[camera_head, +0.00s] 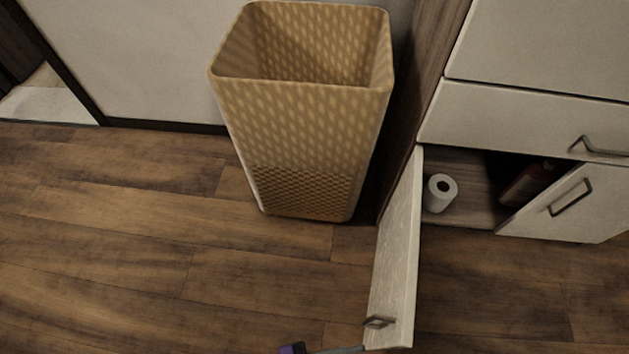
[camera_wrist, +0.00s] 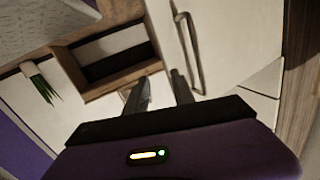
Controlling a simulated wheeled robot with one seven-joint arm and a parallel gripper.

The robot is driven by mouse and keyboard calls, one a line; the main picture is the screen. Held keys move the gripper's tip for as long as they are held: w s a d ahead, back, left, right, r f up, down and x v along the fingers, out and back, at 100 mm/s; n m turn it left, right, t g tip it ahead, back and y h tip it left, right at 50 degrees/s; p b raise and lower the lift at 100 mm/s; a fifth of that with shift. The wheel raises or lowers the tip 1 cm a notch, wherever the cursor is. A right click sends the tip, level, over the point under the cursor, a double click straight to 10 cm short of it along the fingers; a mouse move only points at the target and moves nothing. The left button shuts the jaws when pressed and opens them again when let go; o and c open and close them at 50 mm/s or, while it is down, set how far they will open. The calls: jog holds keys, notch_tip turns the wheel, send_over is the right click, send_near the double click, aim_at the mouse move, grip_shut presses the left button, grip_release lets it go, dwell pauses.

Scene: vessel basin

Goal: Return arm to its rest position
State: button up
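My gripper (camera_wrist: 160,88) shows in the wrist view, its two dark fingers apart with nothing held between them. A cream cabinet front with a long metal handle (camera_wrist: 188,50) lies beyond the fingers; whether they touch anything is unclear. In the head view only a small purple piece of my arm (camera_head: 292,349) shows at the bottom edge, close to the foot of the open cabinet door (camera_head: 397,255). The rest of my arm is out of view.
The open door stands out into the room, with its small handle (camera_head: 379,322) low down. A paper roll (camera_head: 440,193) and a dark red bottle (camera_head: 527,182) are inside the cabinet. A tall woven basket (camera_head: 300,125) stands left of it. The wooden floor (camera_head: 130,250) at left is clear.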

jog(key=s+d+r+n+t+y, duration=0.45)
jog(key=d+n+t+y, duration=0.3)
jog(key=t, duration=0.25)
jog(key=w+d+r+n+t+y, duration=0.25)
jog(key=d+r+n+y, duration=0.35)
jog(key=r+n+y, duration=0.45)
notch_tip(320, 180, up, 37)
jog(key=p, duration=3.7)
jog(key=shift+w+a+r+m+g+h, duration=0.2)
jog(key=shift+w+m+g+h, duration=0.15)
jog(key=shift+w+m+h, duration=0.05)
